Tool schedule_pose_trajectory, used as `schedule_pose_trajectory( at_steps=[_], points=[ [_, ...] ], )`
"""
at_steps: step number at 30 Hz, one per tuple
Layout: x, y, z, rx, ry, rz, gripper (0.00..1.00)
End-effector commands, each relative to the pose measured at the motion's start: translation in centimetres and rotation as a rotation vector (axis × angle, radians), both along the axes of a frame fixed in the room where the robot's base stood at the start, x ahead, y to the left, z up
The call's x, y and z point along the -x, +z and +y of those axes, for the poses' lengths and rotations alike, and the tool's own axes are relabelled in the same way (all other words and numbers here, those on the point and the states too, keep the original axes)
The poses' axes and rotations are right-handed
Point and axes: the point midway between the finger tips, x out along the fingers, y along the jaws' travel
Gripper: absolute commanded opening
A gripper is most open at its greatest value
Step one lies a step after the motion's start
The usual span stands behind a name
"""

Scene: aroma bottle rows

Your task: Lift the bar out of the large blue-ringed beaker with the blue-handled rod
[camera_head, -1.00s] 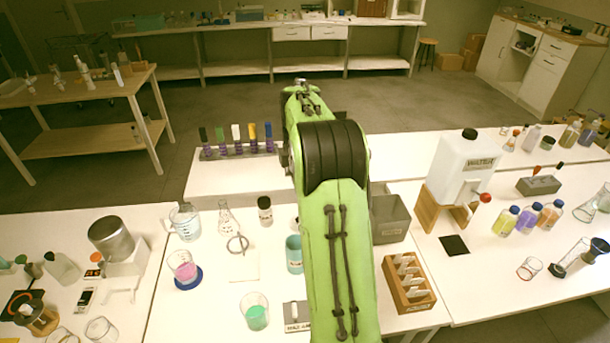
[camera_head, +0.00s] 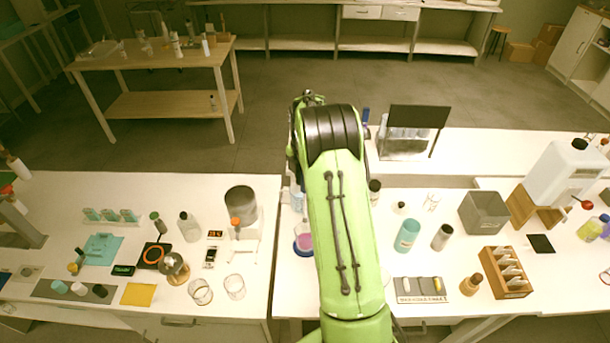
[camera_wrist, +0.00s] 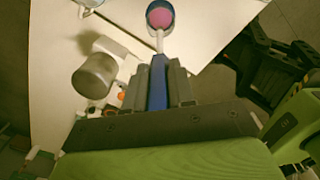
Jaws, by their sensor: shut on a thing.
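In the wrist view my gripper (camera_wrist: 160,80) is shut on the blue handle of the rod (camera_wrist: 158,88). The rod's pale thin shaft points away from the jaws toward the beaker with pink liquid (camera_wrist: 160,17), which has dark blue around it. I cannot tell whether the rod's tip is inside the beaker or only in line with it. In the head view the same pink beaker (camera_head: 304,242) stands at the left edge of the middle table, partly hidden by my arm, which also hides my gripper and the rod. I cannot make out the bar.
Empty glass beakers (camera_head: 234,287) stand nearer on the left table. A teal jar (camera_head: 407,235), a grey bin (camera_head: 484,213) and a wooden rack (camera_head: 506,272) are to the right.

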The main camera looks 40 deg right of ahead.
Motion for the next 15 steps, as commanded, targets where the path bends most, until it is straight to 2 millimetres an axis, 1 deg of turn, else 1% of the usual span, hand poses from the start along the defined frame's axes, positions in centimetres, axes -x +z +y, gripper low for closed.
schedule_pose_trajectory(
  at_steps=[1, 15],
  points=[
    [0.0, -0.6, 0.0, 0.000, -0.001, 0.001, 0.00],
    [0.0, -4.9, 0.0, 0.000, -0.002, 0.000, 0.00]
  ],
)
